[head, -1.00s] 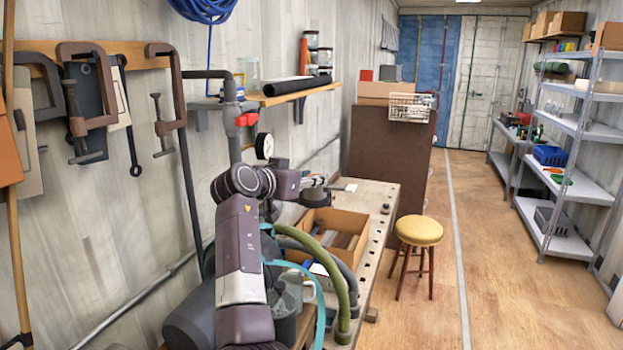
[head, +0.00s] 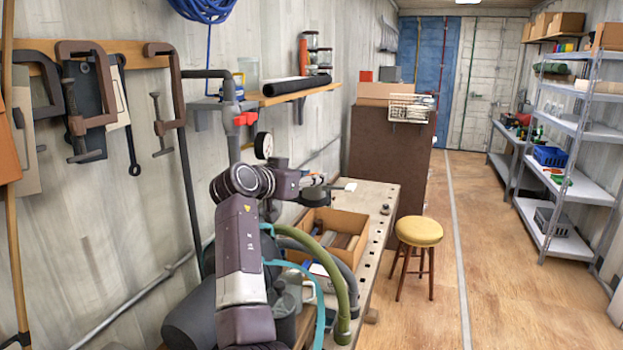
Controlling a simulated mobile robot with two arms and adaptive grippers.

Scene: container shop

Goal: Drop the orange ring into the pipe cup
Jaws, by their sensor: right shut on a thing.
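My right gripper (head: 326,188) is seen small and from behind, over the far part of the workbench (head: 375,215). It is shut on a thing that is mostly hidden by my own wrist. A small orange patch shows at the gripper, which fits the orange ring, but its full shape cannot be made out. I cannot pick out the pipe cup with certainty in this view. My left gripper is not in view.
An open cardboard box (head: 340,232) with several pieces stands on the bench below my arm. A green hose (head: 338,270) curves in front of it. A pressure gauge (head: 263,146) and grey wall pipe are close on the left. A yellow stool (head: 418,232) stands right of the bench.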

